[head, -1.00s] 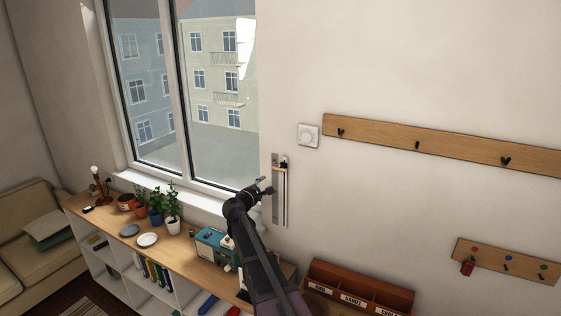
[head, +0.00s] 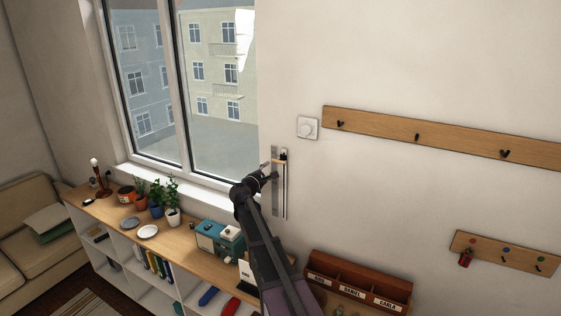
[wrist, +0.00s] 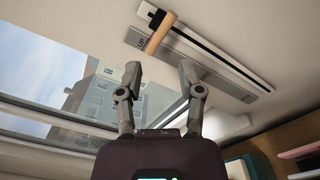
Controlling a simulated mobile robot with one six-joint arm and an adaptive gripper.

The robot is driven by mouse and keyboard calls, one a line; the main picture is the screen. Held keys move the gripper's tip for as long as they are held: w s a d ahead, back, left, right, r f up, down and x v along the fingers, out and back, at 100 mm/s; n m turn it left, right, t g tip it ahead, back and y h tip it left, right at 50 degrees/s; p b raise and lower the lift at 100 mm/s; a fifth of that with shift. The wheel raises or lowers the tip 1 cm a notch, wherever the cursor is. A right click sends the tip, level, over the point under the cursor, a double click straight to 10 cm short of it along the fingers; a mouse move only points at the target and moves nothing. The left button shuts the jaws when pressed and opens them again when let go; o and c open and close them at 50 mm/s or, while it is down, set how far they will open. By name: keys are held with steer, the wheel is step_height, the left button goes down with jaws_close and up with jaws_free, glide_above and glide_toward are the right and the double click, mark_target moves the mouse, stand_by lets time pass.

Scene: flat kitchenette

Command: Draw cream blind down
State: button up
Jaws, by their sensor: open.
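The cream blind is not in view; the visible part of the window (head: 215,110) is uncovered and its top is cut off. On the wall right of the window is a narrow slider control (head: 285,195) with a dark slot. Its wooden handle (wrist: 160,33) sits near the end of the slot beside a grey plate (wrist: 195,68) marked "UP". My gripper (head: 268,170) is at the control, just below and left of the handle. In the wrist view its two fingers (wrist: 160,72) are apart and empty, with the handle beyond the tips.
A low shelf (head: 185,245) under the window holds potted plants (head: 157,198), plates and a teal appliance (head: 218,236). A wall dial (head: 307,128) and a hook rail (head: 440,138) are to the right. A labelled wooden organiser (head: 358,285) is below. The wall between is bare.

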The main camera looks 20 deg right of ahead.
mark_target(281, 158)
steer(key=x, duration=1)
jaws_close()
